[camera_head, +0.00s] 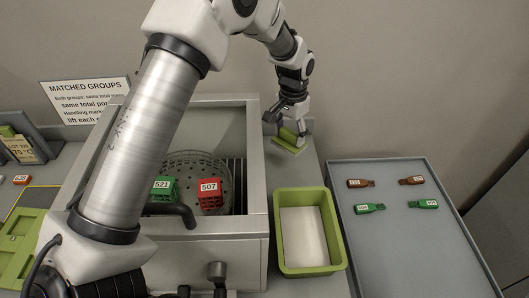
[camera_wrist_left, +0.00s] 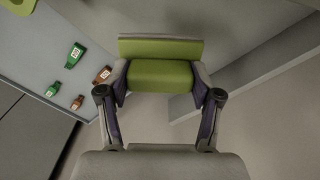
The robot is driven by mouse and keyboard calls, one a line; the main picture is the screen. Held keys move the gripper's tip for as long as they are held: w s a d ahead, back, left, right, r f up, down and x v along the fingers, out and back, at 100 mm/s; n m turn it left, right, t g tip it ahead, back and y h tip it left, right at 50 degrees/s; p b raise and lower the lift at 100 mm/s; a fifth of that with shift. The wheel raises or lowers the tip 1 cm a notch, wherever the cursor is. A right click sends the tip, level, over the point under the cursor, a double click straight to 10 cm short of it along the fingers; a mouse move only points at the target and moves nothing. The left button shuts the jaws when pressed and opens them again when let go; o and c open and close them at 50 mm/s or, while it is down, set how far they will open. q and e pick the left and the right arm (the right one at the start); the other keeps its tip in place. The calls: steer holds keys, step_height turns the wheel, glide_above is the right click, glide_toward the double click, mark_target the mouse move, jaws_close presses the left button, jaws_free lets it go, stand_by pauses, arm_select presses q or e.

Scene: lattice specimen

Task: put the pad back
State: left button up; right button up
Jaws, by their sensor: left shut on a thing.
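The pad is a green block (camera_wrist_left: 160,75) that fills the space between the fingers in the left wrist view. My left gripper (camera_wrist_left: 160,98) is shut on it, one finger on each side. In the head view my left gripper (camera_head: 290,120) points down at the back, to the right of the metal box, and the green pad (camera_head: 290,139) shows under its fingertips. A pale edge shows by the pad; I cannot tell whether the pad touches the surface below. My right gripper is not in view.
An open metal box (camera_head: 257,190) holds a green lattice block (camera_head: 163,188) and a red one (camera_head: 209,195). A green bin (camera_head: 334,268) with a pale bottom stands in front. A grey tray (camera_head: 400,245) with several tags lies right. A sign (camera_head: 86,100) stands at the back left.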

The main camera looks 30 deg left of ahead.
mark_target(298, 149)
arm_select(q)
steer(key=d+f, duration=0.1)
steer(key=f, duration=0.1)
steer(key=d+f+p, duration=0.1)
steer(key=d+f, duration=0.1)
steer(key=shift+s+d, duration=0.1)
steer(key=shift+s, duration=0.1)
steer(key=f, duration=0.1)
steer(key=a+f+p, duration=0.1)
steer(key=f, duration=0.3)
steer(key=shift+w+a+f, duration=0.1)
steer(key=shift+a, duration=0.15)
steer(key=shift+d, duration=0.4)
steer(key=shift+f, duration=0.15)
steer(key=o, duration=1.2)
steer(key=shift+a, duration=0.25)
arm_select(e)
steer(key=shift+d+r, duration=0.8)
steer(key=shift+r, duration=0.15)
